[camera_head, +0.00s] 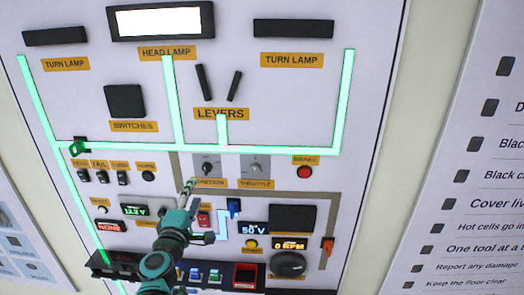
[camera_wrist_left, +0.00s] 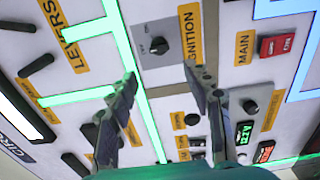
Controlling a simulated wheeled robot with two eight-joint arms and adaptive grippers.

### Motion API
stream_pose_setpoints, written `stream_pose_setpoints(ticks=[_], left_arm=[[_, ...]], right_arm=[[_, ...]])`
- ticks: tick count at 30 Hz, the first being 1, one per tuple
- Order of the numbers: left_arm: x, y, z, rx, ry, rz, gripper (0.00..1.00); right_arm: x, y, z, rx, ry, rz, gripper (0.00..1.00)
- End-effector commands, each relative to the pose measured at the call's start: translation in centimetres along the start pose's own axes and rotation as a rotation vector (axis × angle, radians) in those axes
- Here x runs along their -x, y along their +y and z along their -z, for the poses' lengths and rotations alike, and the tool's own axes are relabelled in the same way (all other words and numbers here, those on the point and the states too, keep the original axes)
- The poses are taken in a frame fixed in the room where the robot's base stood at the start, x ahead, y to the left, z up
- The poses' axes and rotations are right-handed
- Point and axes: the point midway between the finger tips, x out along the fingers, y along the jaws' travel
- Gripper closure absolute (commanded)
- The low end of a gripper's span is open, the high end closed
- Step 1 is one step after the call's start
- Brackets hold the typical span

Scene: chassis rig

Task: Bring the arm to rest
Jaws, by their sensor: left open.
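My left arm comes up from the bottom of the head view, and its teal and dark left gripper (camera_head: 191,210) is in front of the panel, below the ignition knob (camera_head: 207,168). In the left wrist view the left gripper (camera_wrist_left: 165,82) has its two dark fingers spread apart with nothing between them. The ignition knob also shows beyond the fingertips in that view (camera_wrist_left: 158,45). The gripper covers part of the panel around the ignition label and the controls below it. My right gripper is not in view.
The upright panel (camera_head: 285,105) carries glowing green lines, levers (camera_head: 234,86), a red brake button (camera_head: 305,172), a throttle knob (camera_head: 255,167) and a dark rotary knob (camera_head: 289,264). A red main switch (camera_wrist_left: 277,45) shows in the wrist view. A rules board (camera_head: 470,150) stands at right.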

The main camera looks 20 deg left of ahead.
Motion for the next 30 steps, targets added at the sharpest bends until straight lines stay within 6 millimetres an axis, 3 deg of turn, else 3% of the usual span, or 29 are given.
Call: stream_pose_setpoints(ticks=[4, 8, 12, 15, 18, 21, 25, 30], left_arm=[[0.3, -0.9, -1.7, -0.053, -0.044, 0.014, 0.50], [2.0, -4.7, -7.3, -0.253, -0.200, 0.068, 0.50], [6.4, -12.1, -14.5, -0.592, -0.452, 0.175, 0.50], [10.6, -18.4, -17.4, -0.852, -0.624, 0.269, 0.50], [14.8, -24.3, -18.0, -1.105, -0.764, 0.370, 0.50], [18.1, -28.6, -16.8, -1.315, -0.854, 0.464, 0.50], [20.4, -31.3, -14.9, -1.489, -0.907, 0.547, 0.50], [21.2, -31.9, -13.9, -1.562, -0.922, 0.586, 0.50]], right_arm=[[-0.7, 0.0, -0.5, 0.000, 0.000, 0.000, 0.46], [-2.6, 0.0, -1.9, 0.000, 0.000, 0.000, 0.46], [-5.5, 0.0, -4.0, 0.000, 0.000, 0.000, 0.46], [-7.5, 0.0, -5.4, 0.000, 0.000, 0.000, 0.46], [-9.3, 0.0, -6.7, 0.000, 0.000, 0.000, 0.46], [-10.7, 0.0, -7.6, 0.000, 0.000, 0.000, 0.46], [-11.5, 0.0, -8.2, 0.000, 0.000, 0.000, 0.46], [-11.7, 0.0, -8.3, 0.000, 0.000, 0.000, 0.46]])
